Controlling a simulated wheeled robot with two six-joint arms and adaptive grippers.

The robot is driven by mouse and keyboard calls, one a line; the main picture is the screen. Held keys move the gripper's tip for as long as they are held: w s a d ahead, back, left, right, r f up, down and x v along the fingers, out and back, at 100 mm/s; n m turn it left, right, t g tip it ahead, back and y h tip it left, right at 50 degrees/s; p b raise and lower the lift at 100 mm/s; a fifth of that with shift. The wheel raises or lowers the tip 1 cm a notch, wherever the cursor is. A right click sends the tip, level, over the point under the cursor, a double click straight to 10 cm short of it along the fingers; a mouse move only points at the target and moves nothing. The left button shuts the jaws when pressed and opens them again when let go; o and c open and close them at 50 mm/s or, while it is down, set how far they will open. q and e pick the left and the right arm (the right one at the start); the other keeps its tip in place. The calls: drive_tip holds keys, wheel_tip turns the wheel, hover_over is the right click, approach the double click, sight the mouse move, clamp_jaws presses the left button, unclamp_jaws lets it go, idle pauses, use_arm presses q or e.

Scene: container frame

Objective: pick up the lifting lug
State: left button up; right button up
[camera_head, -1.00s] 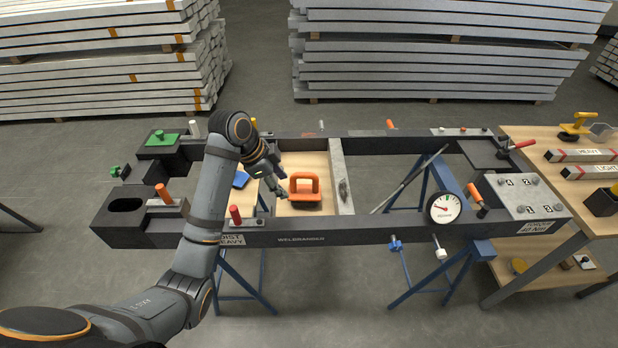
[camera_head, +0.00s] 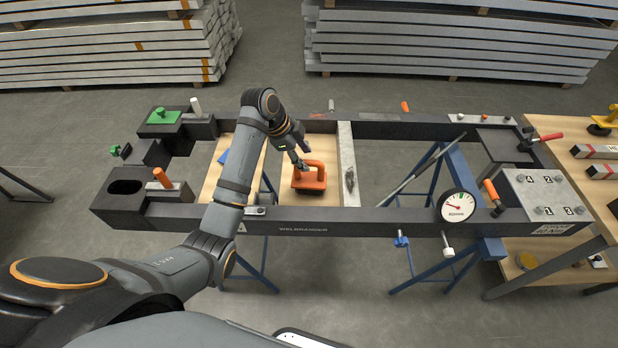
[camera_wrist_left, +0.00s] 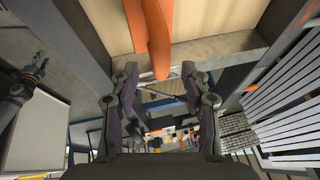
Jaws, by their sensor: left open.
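The lifting lug appears to be the orange piece with a loop handle (camera_head: 309,181). It stands upright on the wooden board inside the dark frame. My left gripper (camera_head: 302,161) is open at the upper left of its handle. In the left wrist view the orange handle (camera_wrist_left: 156,35) comes down from the top, its end near the gap between the open fingers (camera_wrist_left: 160,75). I see no grip on it, and I cannot tell whether a finger touches it. A dark jointed part at that view's left edge looks like my right arm; its jaws are unclear.
The dark frame's front beam (camera_head: 330,221) and a grey crossbar (camera_head: 348,165) border the board. A blue item (camera_head: 224,156) lies left of my forearm. An orange-handled clamp (camera_head: 163,178), a round gauge (camera_head: 457,206) and a slanting rod (camera_head: 425,166) stand around the frame.

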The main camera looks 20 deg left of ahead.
sight(307, 161)
use_arm(q)
drive_tip(key=x, duration=0.3)
drive_tip(key=shift+a, duration=0.1)
clamp_jaws()
use_arm(e)
drive_tip(key=shift+s, duration=1.05)
use_arm(q)
drive_tip(key=shift+w+r, duration=0.1)
drive_tip(key=shift+w, duration=0.05)
